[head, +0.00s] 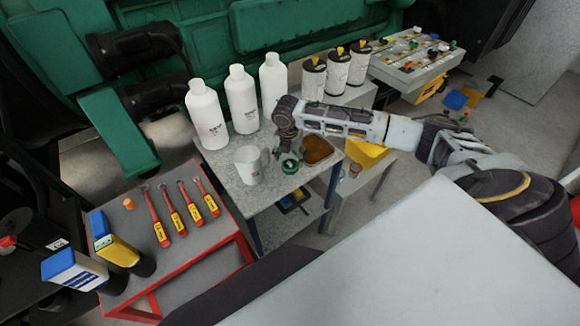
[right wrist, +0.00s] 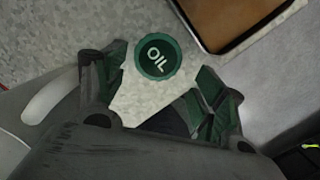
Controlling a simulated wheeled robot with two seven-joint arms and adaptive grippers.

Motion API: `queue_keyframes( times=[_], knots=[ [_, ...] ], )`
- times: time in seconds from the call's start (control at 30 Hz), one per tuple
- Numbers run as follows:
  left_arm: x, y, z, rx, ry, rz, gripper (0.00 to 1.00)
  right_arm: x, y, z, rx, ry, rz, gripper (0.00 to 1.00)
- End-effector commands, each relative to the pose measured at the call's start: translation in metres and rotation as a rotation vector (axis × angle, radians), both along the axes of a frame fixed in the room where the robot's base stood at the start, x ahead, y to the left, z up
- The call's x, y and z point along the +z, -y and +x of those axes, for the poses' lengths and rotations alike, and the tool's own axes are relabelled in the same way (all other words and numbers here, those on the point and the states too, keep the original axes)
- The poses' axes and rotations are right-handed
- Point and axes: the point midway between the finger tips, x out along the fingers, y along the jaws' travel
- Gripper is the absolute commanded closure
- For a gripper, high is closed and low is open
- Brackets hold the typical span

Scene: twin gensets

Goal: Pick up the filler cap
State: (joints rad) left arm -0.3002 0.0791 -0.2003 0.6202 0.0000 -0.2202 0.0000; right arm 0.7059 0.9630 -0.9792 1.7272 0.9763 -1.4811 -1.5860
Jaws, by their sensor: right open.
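In the head view the cap (head: 289,164) sits near the front of the small grey table (head: 262,200). My right gripper (right wrist: 160,84) is open and empty, with its fingers on either side below the cap. In the head view my right gripper (head: 287,146) hangs just above and behind the cap. My left gripper is not in view.
A white cup (head: 248,165) stands left of the cap, and a brown-orange tray (head: 317,150) lies close on its right. Several white bottles (head: 241,99) stand behind. A red-framed table (head: 190,240) holds several red-yellow tools. A yellow bin (head: 366,155) is at the right.

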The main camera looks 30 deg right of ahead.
Motion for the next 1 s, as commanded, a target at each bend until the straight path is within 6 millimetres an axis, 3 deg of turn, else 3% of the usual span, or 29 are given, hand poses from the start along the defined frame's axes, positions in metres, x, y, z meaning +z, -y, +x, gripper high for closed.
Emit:
queue_keyframes(
  times=[0.37, 0.8, 1.0],
  knots=[
    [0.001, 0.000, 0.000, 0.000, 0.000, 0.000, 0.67, -0.005, 0.000, 0.001, 0.000, -0.001, 0.001, 0.30],
    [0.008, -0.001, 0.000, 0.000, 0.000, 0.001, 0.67, -0.046, 0.004, 0.007, 0.000, -0.001, -0.001, 0.30],
    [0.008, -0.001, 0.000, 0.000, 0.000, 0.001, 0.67, -0.052, 0.005, 0.007, 0.001, 0.000, 0.000, 0.30]
  ],
)
